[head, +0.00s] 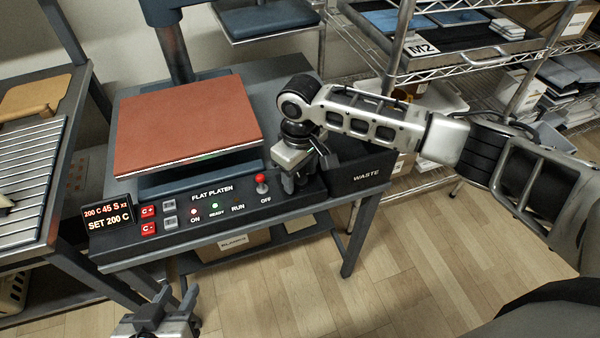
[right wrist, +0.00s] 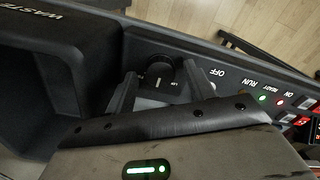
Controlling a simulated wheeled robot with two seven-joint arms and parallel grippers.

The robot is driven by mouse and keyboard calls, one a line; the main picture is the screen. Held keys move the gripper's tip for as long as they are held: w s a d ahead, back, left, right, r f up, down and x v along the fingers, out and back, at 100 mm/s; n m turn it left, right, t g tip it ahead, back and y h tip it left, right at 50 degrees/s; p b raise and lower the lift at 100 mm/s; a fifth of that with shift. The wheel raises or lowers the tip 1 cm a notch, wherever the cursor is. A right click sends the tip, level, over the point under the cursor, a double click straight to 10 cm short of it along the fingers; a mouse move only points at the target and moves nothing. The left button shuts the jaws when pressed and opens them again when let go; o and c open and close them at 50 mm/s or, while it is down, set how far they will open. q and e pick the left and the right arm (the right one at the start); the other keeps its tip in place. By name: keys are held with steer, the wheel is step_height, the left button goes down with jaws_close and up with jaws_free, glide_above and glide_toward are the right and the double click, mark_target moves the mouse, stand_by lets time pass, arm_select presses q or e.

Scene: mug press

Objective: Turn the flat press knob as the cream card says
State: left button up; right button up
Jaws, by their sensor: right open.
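The flat press knob (right wrist: 158,72) is a dark round dial with a pale pointer mark and small labels at its sides, in the right wrist view. My right gripper (right wrist: 160,92) is open, with one finger to each side of the knob; I cannot tell whether they touch it. In the head view my right gripper (head: 288,186) is over the right end of the FLAT PLATEN panel (head: 215,208) and hides the knob. My left gripper (head: 176,302) is at the bottom edge, low and away from the press, with its fingers apart. I see no cream card.
A display (head: 108,216) reads 200 C 45 S x2 and SET 200 C. The brown platen (head: 185,125) lies behind the panel.

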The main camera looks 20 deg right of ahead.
steer(key=shift+f, duration=0.15)
steer(key=c, duration=1)
arm_select(q)
steer(key=shift+f, duration=0.1)
steer(key=shift+s, duration=0.1)
